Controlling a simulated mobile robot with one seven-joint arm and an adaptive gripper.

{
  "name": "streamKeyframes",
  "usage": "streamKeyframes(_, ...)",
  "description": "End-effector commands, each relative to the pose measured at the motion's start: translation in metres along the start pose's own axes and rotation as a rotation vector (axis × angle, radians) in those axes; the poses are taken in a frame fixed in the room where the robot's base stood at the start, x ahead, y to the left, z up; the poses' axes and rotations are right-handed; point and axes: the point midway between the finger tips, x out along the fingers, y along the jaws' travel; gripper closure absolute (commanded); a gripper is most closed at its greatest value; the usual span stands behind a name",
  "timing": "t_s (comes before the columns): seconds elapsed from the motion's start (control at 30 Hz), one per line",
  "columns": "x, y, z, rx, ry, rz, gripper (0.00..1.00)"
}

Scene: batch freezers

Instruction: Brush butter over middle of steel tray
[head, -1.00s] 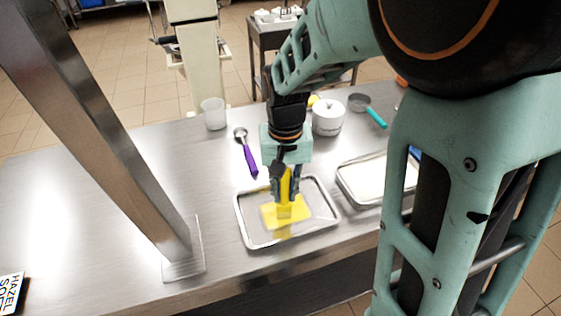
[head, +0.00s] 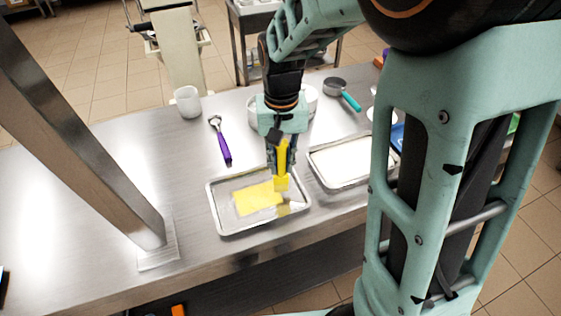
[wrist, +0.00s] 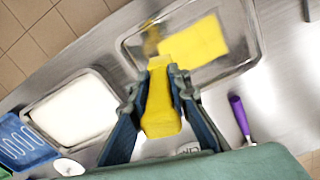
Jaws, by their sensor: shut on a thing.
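The steel tray (head: 226,228) lies on the metal counter, with a yellow patch of butter (head: 256,197) over its middle. In the wrist view the tray (wrist: 252,62) is at the top and the butter patch (wrist: 195,40) shows as a flat yellow rectangle. My gripper (head: 279,172) is shut on a yellow brush (head: 282,183), which also shows between the fingers in the wrist view (wrist: 160,105). The brush is over the right part of the tray, to the right of the patch. I cannot tell whether its tip touches the tray.
A second tray with white contents (head: 318,180) stands close on the right. A purple-handled scoop (head: 224,147), a white cup (head: 187,101) and a teal-handled pan (head: 337,87) lie behind. A steel post (head: 120,190) stands at left.

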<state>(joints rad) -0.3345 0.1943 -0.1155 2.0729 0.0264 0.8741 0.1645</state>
Motion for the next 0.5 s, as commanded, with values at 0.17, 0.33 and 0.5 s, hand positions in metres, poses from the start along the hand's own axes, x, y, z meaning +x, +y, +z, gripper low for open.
streamKeyframes(0.17, -0.02, 0.002, -0.003, 0.0, -0.002, 0.0, 1.0)
streamKeyframes(0.33, -0.036, 0.003, -0.006, 0.0, 0.0, 0.0, 1.0)
streamKeyframes(0.5, -0.05, 0.004, -0.009, 0.001, -0.001, 0.0, 1.0)
